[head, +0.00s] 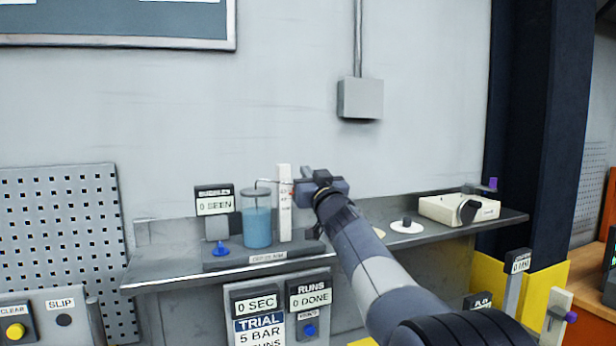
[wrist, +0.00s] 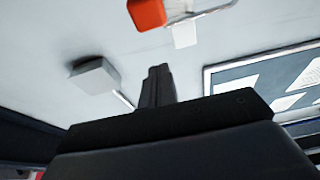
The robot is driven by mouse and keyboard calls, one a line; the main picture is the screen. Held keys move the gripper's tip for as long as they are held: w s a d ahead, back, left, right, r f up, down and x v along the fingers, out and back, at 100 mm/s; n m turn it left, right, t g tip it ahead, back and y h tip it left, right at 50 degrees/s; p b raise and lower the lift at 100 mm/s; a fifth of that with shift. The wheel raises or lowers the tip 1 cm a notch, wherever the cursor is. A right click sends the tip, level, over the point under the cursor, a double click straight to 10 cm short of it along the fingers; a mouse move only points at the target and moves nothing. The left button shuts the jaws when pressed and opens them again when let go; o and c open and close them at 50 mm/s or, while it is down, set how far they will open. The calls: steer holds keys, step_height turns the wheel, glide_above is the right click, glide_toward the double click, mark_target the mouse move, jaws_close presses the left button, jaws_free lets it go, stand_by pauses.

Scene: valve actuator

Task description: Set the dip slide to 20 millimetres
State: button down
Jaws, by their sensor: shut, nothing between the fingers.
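The dip stand is on the bench in the head view, with a white upright scale (head: 284,208) beside a clear vessel of blue liquid (head: 257,226). A thin bent tube (head: 262,182) runs from the scale's upper part over the vessel. A small red part shows at the scale's right edge, close to my gripper; the scale marks are too small to read. My gripper (head: 307,173) is shut and empty, just right of the scale's top. In the wrist view its shut fingers (wrist: 158,72) point up, below and apart from an orange-red block (wrist: 147,12) with a thin rod.
A "0 SEEN" display (head: 214,205) and blue button (head: 220,249) stand left of the vessel. White discs (head: 407,225) and a cream box (head: 458,209) lie on the bench to the right. A grey wall box (head: 360,98) hangs above.

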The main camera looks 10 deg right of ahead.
steer(key=a+b+v, duration=0.1)
steer(key=b+v, duration=0.1)
steer(key=v, duration=0.6)
step_height(320, 180, down, 12)
steer(key=m+g+b, duration=0.1)
steer(key=m+b, duration=0.6)
steer(key=m, duration=2.9)
steer(key=p+x, duration=0.5)
steer(key=x, duration=0.4)
steer(key=shift+d, duration=0.15)
step_height(320, 180, up, 3)
steer(key=shift+w+f+p, duration=0.15)
steer(key=shift+p, duration=0.95)
steer(key=shift+r+p, duration=0.45)
